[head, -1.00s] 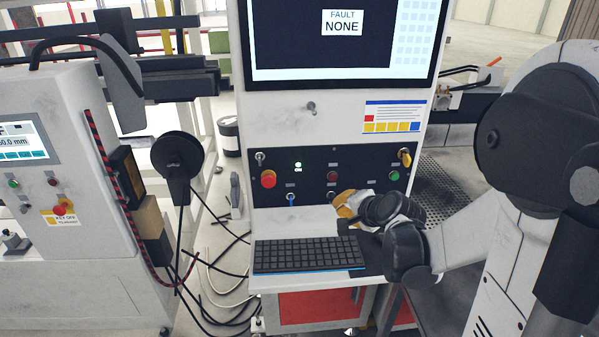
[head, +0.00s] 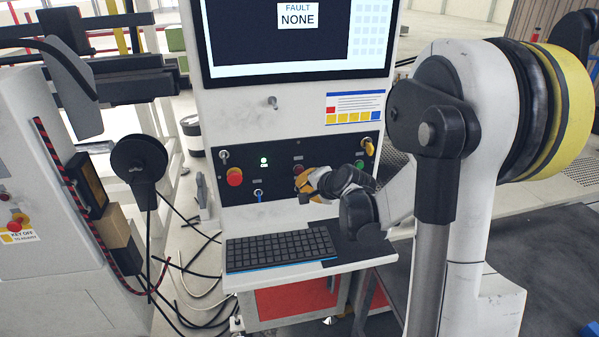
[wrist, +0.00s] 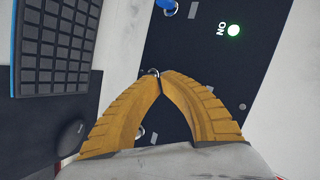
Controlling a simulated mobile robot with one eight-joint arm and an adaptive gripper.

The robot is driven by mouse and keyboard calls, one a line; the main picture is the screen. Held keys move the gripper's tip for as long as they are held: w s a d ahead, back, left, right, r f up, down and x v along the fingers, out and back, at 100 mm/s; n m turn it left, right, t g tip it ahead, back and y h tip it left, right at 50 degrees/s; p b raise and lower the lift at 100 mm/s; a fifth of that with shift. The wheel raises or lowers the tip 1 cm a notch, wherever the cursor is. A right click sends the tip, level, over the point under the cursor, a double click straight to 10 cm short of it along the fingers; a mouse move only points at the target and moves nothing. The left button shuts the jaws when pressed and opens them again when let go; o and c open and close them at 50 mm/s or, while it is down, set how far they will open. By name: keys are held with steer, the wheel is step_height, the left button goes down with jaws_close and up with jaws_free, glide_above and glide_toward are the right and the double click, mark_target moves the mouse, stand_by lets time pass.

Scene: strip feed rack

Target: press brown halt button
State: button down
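The brown halt button (head: 298,169) is a small dark reddish-brown round button on the black control panel (head: 215,160), right of the lit green ON lamp (head: 264,162). My gripper (head: 301,187), with yellow fingers, is in front of the panel, just below the button in the head view. I cannot tell whether it touches the panel. In the wrist view the fingertips of my gripper (wrist: 160,76) meet with nothing held between them. A silver ring shows right at the tips there. The brown button cannot be made out in the wrist view; the fingers hide part of the panel.
A green button (head: 358,165) and yellow knob (head: 368,146) are at the right. A keyboard (head: 280,249) lies on the shelf below. The screen reads FAULT NONE.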

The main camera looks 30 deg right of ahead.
steer(key=shift+w+d, duration=0.2)
steer(key=shift+w, duration=0.45)
steer(key=shift+w+d, duration=0.2)
steer(key=shift+w, duration=0.4)
steer(key=shift+w, duration=0.1)
stand_by(0.5)
steer(key=shift+w+d, duration=0.1)
steer(key=shift+w, duration=0.2)
steer(key=shift+w+d+b, duration=0.15)
steer(key=shift+w+b, duration=0.15)
steer(key=shift+w, duration=0.2)
stand_by(0.6)
steer(key=shift+s, duration=0.15)
steer(key=shift+s+a, duration=0.25)
steer(key=shift+s, duration=0.5)
steer(key=s, duration=0.2)
steer(key=s+a, duration=0.1)
steer(key=s, duration=0.1)
steer(key=shift+s+a, duration=0.2)
steer(key=shift+s, duration=0.2)
